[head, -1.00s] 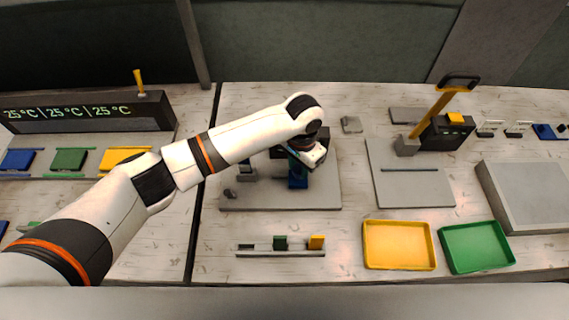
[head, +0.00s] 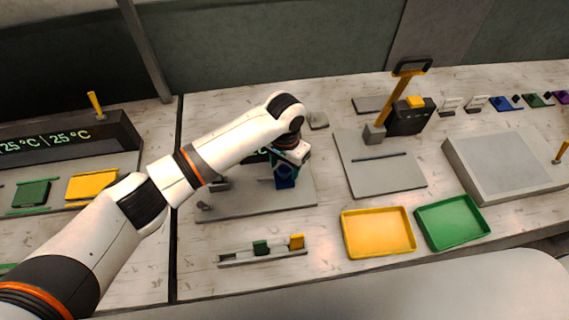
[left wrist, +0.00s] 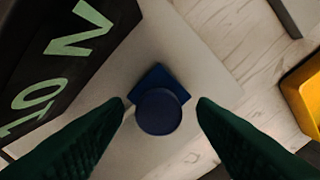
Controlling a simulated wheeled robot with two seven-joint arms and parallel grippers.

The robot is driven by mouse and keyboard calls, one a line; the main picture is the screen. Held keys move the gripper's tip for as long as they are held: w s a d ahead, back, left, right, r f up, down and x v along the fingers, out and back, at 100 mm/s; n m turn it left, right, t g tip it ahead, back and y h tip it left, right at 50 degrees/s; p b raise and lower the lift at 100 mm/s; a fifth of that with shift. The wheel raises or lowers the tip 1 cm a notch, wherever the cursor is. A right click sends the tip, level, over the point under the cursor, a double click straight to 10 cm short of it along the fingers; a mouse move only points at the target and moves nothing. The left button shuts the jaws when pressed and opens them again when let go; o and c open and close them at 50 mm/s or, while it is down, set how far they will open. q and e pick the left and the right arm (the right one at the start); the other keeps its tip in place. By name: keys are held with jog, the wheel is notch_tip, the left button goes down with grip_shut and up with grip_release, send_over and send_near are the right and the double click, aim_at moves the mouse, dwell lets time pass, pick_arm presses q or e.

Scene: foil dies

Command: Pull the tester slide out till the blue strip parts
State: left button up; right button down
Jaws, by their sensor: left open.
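The tester's grey base plate (head: 245,205) lies on the bench under my left arm. Its dark display block (head: 258,157) is partly hidden by the arm; large green characters on it show in the left wrist view (left wrist: 75,50). A blue block (head: 286,180) stands at the plate's right part, just below my left gripper (head: 287,166). In the left wrist view a round dark-blue knob (left wrist: 158,112) sits on a blue square piece between the green fingertips (left wrist: 162,103). The fingers are open, with a gap on both sides. I cannot make out a blue strip.
A rack (head: 262,255) with a green and a yellow piece lies in front. A yellow tray (head: 346,235) and a green tray (head: 484,228) are at right. Behind them stand a lever press (head: 399,105) and a grey box (head: 505,165). A temperature display (head: 60,142) is at left.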

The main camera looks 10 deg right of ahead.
aim_at(285, 168)
pick_arm(q)
notch_tip(285, 168, up, 12)
jog(key=b, duration=0.3)
jog(key=shift+f, duration=0.1)
dwell(0.3)
